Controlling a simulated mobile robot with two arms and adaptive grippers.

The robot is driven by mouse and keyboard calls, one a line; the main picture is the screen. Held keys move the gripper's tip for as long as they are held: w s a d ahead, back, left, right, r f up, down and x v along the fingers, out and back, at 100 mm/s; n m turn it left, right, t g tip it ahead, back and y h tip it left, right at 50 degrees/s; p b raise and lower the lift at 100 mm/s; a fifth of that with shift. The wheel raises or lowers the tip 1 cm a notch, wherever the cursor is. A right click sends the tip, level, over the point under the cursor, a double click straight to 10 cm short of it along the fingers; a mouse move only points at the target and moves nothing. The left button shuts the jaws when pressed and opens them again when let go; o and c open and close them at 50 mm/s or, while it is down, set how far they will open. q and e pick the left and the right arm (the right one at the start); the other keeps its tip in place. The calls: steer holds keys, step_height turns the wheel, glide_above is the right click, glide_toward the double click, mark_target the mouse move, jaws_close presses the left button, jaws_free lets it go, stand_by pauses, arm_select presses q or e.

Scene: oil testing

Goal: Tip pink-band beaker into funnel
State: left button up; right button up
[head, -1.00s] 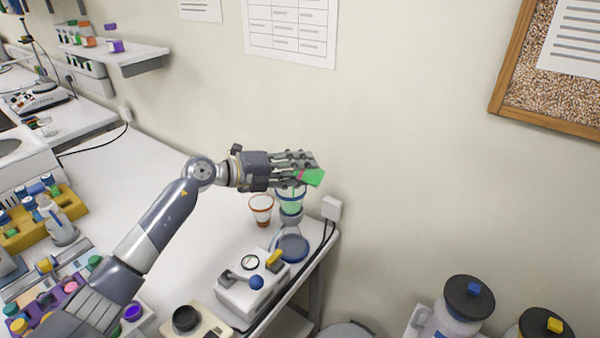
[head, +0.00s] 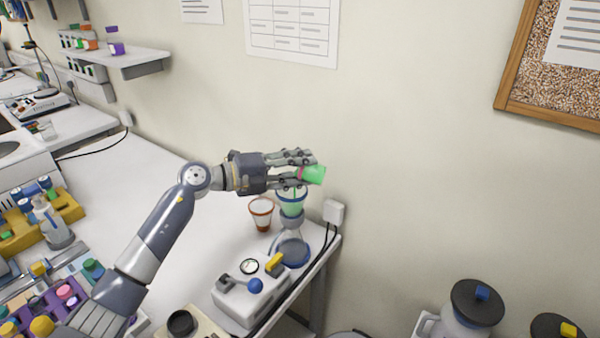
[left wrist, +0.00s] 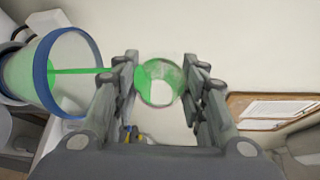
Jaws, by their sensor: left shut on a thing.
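My left gripper (head: 303,171) is shut on the pink-band beaker (head: 314,174), which holds green liquid and lies tipped well over on its side. The beaker also shows between the fingers in the left wrist view (left wrist: 160,83). The blue-rimmed funnel (head: 291,205) stands just below the gripper, on a clear flask (head: 290,250) with a blue base. In the left wrist view a thin green stream runs from the beaker into the funnel (left wrist: 72,78), which has green inside. The fingers partly hide the pink band. My right gripper is out of view.
An orange-rimmed cup (head: 261,214) stands close left of the funnel. A white device (head: 240,299) with a dial and blue knob is in front. The table's right edge and a wall socket (head: 333,212) are near. Purple and yellow racks fill the left front.

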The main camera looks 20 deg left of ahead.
arm_select(q)
steer(key=shift+a+n+t+h+b, duration=0.25)
steer(key=shift+n+t+h+b, duration=0.25)
steer(key=shift+n+b, duration=0.25)
steer(key=shift+a+n+t+h+b, duration=0.2)
steer(key=shift+n+t+h+b, duration=0.2)
steer(key=shift+n+h+b, duration=0.35)
steer(key=shift+w+a+r+n+t+h+b, duration=0.15)
steer(key=shift+a+n+t+h+b, duration=0.15)
steer(key=shift+n+t+b, duration=0.45)
steer(key=shift+n, duration=0.25)
steer(key=shift+r, duration=0.15)
steer(key=shift+r+m+g+y+p, duration=0.75)
steer(key=shift+r+m+y+p, duration=0.4)
steer(key=shift+p, duration=2.05)
steer(key=shift+r+m+g+y+p, duration=0.85)
steer(key=shift+m+p, duration=0.6)
steer(key=shift+p, duration=1.75)
steer(key=shift+r+m+g+y+p, duration=0.75)
steer(key=shift+m+y+p, duration=0.5)
steer(key=shift+p, duration=1.95)
